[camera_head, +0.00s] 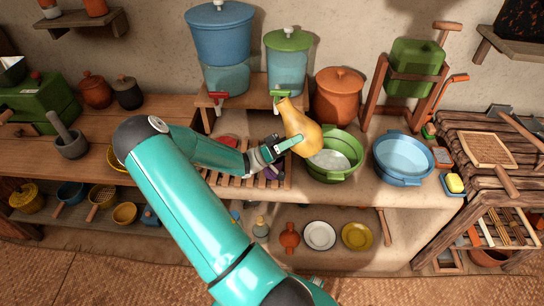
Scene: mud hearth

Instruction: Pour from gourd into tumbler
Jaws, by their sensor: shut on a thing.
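The yellow-orange gourd (301,126) is held above the worktop, between the slatted rack and the green basin. It is tilted, with its narrow neck up and to the left and its round body down and to the right. My gripper (288,145) is shut on the lower left side of the gourd. The gourd's neck overlaps the tap of the green-lidded dispenser in the picture; I cannot tell whether they touch. I cannot make out a tumbler; my arm hides part of the rack. No liquid is seen leaving the gourd.
A green basin (334,168) sits just right of the gourd, with a blue basin (375,164) beyond it. Blue-lidded (221,45) and green-lidded (288,62) dispensers stand on a raised shelf behind. A slatted rack (226,181) lies under my forearm. A clay pot (339,97) stands behind.

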